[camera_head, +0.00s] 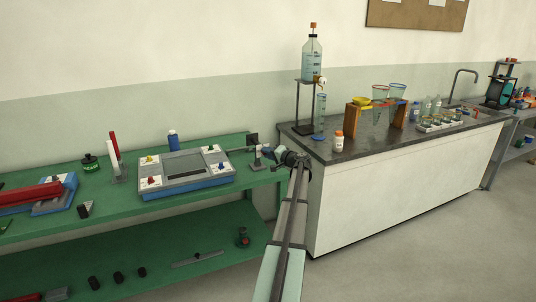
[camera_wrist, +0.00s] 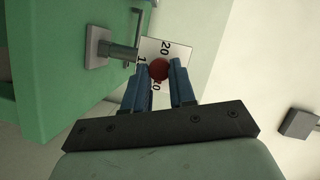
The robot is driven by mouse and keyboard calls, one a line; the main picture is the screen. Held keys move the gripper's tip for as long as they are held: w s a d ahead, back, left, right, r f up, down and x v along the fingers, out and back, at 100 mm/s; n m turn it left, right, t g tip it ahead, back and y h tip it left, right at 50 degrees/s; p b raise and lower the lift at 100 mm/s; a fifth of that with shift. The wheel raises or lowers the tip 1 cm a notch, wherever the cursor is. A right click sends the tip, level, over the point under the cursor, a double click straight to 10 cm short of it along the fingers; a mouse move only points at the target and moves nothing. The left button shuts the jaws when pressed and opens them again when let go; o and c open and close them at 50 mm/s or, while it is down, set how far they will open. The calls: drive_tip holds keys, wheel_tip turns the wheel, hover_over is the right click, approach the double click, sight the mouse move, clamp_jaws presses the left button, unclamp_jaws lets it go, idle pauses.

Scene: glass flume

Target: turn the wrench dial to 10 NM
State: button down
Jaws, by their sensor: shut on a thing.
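A pointer mark cannot be made out, so the setting cannot be told. In the head view my gripper (camera_head: 294,157) is at the right end of the green bench, and the dial is too small to tell.
A grey bracket (camera_wrist: 97,47) with a rod stands beside the plate on the green bench (camera_wrist: 60,80). In the head view, a blue-and-white console (camera_head: 186,170) lies left on the bench (camera_head: 105,205). A dark-topped counter (camera_head: 345,150) with a white bottle (camera_head: 338,142) stands close at right.

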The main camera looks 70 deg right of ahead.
drive_tip(key=shift+f+m, duration=0.1)
drive_tip(key=shift+m, duration=0.4)
idle(0.3)
drive_tip(key=c, duration=0.9)
unclamp_jaws()
drive_tip(key=shift+s, duration=0.1)
drive_tip(key=v, duration=1.3)
drive_tip(key=shift+s+f, duration=0.2)
drive_tip(key=shift+s, duration=0.15)
drive_tip(key=shift+a+m, duration=0.1)
drive_tip(key=shift+m, duration=0.2)
